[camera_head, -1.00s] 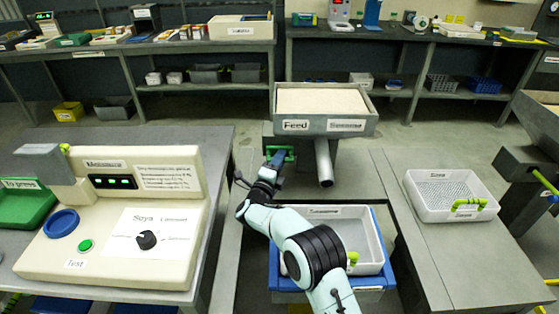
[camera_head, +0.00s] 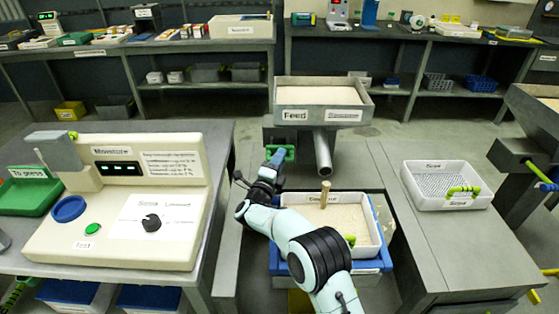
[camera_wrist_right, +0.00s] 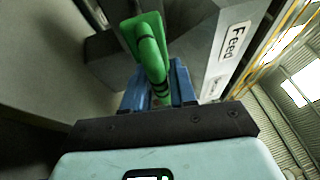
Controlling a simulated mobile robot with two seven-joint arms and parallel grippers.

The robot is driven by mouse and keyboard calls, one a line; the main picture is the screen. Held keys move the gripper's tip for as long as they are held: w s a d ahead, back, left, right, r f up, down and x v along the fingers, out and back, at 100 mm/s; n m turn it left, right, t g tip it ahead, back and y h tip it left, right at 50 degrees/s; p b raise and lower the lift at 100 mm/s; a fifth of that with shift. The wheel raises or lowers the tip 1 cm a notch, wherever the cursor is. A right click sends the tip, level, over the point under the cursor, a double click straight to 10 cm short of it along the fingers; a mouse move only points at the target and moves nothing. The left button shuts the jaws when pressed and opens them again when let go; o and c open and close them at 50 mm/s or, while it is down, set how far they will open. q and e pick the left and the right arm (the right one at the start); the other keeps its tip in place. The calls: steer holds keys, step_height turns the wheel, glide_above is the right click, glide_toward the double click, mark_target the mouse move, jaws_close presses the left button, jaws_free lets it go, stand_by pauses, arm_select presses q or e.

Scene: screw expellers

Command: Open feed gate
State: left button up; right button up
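The grey feed hopper (camera_head: 318,90), marked Feed, holds pale material, with a round spout (camera_head: 322,155) below it. A green handle (camera_head: 288,152) is at the hopper's lower left; it also shows in the right wrist view (camera_wrist_right: 150,55). My right gripper (camera_head: 277,159) is at this handle. In the right wrist view its blue fingers (camera_wrist_right: 160,92) lie on both sides of the green bar and seem closed on it. A short tan column of material (camera_head: 325,190) hangs below the spout, over a white tray (camera_head: 283,215) with pale material in it. My left gripper is not in view.
A control panel (camera_head: 120,230) with a dial and green button stands on the left table, near a green tray (camera_head: 28,197). A white mesh-bottomed tray (camera_head: 445,185) with a green handle sits on the right table. The back shelves are well away.

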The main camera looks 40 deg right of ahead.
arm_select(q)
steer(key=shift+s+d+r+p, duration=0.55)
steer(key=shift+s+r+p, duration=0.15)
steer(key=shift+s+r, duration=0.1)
arm_select(e)
steer(key=v, duration=1.2)
steer(key=shift+f, duration=0.1)
